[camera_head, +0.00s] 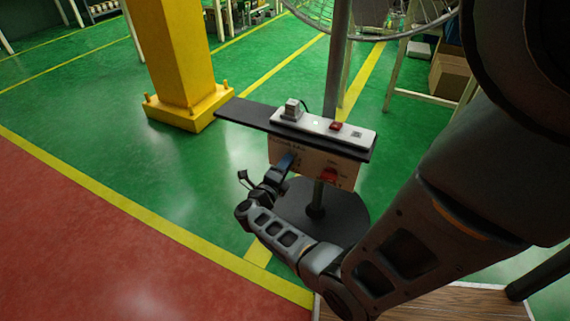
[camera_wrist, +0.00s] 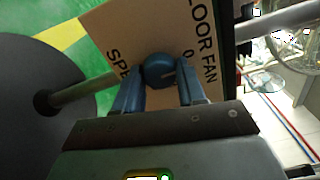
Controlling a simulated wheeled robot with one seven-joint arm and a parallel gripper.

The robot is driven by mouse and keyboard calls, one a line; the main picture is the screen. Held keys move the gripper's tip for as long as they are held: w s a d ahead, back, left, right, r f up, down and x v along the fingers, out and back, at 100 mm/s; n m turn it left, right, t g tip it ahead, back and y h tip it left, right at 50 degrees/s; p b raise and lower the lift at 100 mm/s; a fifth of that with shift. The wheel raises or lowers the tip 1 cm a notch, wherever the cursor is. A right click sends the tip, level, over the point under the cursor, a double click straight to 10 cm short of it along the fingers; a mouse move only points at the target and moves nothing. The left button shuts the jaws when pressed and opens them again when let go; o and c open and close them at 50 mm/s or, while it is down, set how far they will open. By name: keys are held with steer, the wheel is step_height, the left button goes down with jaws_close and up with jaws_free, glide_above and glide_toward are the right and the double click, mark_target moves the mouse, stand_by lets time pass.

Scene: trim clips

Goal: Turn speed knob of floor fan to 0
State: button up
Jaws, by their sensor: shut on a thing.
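The beige control panel (camera_head: 310,160) of the floor fan is mounted on the pole under a dark shelf. It also shows in the wrist view (camera_wrist: 105,35), with letters reading "FLOOR FAN", part of "SPE..." and a "0". The round blue speed knob (camera_wrist: 158,68) stands out from this panel. My gripper (camera_wrist: 160,84) has its two blue fingers on either side of the knob, shut on it. In the head view my gripper (camera_head: 284,168) reaches the panel's left part. A light mark shows on the knob, but its exact setting is unclear.
A red knob or switch (camera_head: 328,174) sits right of my gripper on the panel. A white power strip (camera_head: 315,124) with a plug lies on the dark shelf (camera_head: 245,114). The round base (camera_head: 345,215) is below. A yellow pillar (camera_head: 175,55) stands behind left; green floor there is clear.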

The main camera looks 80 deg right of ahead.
stand_by(0.4)
steer(key=o, duration=1.1)
steer(key=shift+c, duration=0.2)
steer(key=p+v, duration=0.1)
steer(key=v, duration=0.7)
steer(key=shift+n, duration=0.3)
